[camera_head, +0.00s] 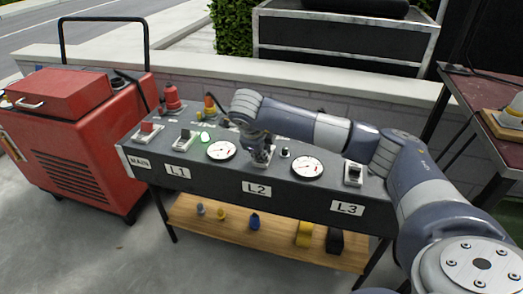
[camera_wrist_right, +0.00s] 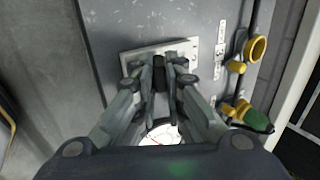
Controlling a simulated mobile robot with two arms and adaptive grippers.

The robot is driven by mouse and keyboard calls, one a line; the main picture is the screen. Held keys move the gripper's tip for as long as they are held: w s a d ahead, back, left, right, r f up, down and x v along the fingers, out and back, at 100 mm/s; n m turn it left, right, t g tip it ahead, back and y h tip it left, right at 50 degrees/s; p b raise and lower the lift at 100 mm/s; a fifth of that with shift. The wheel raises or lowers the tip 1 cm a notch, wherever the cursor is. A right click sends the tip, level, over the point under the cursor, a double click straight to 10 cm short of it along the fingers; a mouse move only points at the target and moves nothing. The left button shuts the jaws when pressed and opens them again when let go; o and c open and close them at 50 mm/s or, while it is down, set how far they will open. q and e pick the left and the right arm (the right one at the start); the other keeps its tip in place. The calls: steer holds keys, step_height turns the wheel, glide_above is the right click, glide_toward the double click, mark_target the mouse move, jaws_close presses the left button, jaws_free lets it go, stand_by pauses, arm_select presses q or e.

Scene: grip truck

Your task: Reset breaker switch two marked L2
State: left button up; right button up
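The dark breaker panel (camera_head: 215,184) carries the labels MAIN, L1, L2 (camera_head: 256,188) and L3 along its front. My right gripper (camera_head: 263,150) points down onto the switch behind the L2 label and hides most of it in the head view. In the right wrist view, the L2 switch shows as a pale plate (camera_wrist_right: 135,54) with a dark upright lever (camera_wrist_right: 160,75). The fingers of my right gripper (camera_wrist_right: 160,80) stand close on both sides of the lever and look shut on it. My left gripper is in neither view.
Switches stand behind L1 (camera_head: 183,137) and L3 (camera_head: 354,172). Round gauges (camera_head: 221,150) (camera_head: 308,167) flank L2. A red emergency button (camera_head: 172,97) and a lit green lamp (camera_head: 205,137) stand at the left. A wooden shelf (camera_head: 275,245) lies below, and a red generator (camera_head: 75,130) stands left.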

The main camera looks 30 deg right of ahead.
steer(key=shift+o, duration=1.3)
steer(key=shift+a+r, duration=0.1)
steer(key=v, duration=0.8)
